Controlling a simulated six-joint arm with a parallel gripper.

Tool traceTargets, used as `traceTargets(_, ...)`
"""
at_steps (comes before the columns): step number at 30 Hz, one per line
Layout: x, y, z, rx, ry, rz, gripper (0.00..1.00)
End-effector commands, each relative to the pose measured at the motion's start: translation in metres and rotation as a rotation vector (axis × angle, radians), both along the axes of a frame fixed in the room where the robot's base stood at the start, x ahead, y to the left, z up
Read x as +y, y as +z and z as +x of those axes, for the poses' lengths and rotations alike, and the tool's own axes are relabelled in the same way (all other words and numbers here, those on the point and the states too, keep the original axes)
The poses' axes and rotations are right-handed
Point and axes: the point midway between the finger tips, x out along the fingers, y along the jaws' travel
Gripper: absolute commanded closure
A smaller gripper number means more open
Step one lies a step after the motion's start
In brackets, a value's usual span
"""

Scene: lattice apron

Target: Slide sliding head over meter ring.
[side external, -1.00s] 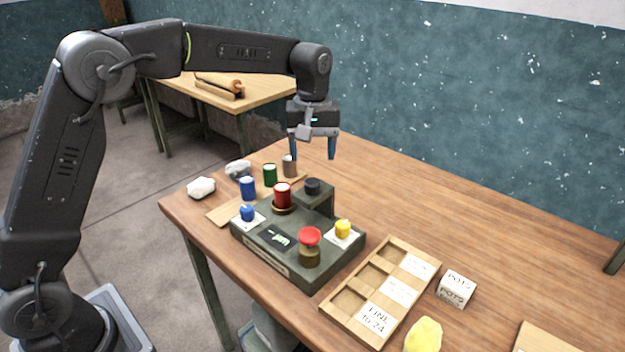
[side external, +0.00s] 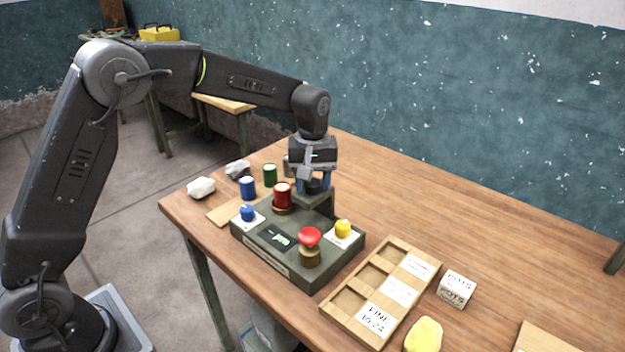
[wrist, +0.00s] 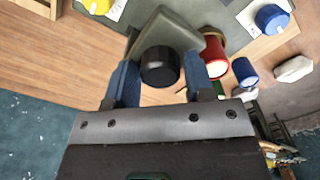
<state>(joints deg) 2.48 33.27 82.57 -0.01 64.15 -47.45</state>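The dark green-grey device (side external: 262,262) stands on the table. At its back is a raised block (side external: 318,200) topped by a black round knob (side external: 314,188); this looks like the sliding head. A red cylinder (side external: 282,192) stands in front of it, with a brass ring (side external: 282,210) at its foot, possibly the meter ring. My gripper (side external: 314,184) is low over the block, fingers pointing down. In the wrist view the black knob (wrist: 159,68) sits between my two blue fingers. The fingers look open, one on each side of the knob; contact is not clear.
The device also carries a red mushroom button (side external: 309,237), a blue knob (side external: 247,213) and a yellow knob (side external: 343,229). Blue (side external: 248,187) and green (side external: 270,175) cylinders stand behind left. A wooden tray (side external: 345,302) and white box (side external: 456,288) lie right. The table's back right is clear.

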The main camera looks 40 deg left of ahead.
Motion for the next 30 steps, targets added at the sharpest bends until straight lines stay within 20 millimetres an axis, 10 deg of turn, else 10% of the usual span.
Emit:
traceTargets(19, 0.003, 0.0, 0.0, -0.001, 0.001, -0.001, 1.0)
traceTargets(30, 0.079, 0.0, 0.001, 0.0, 0.006, 0.0, 1.0)
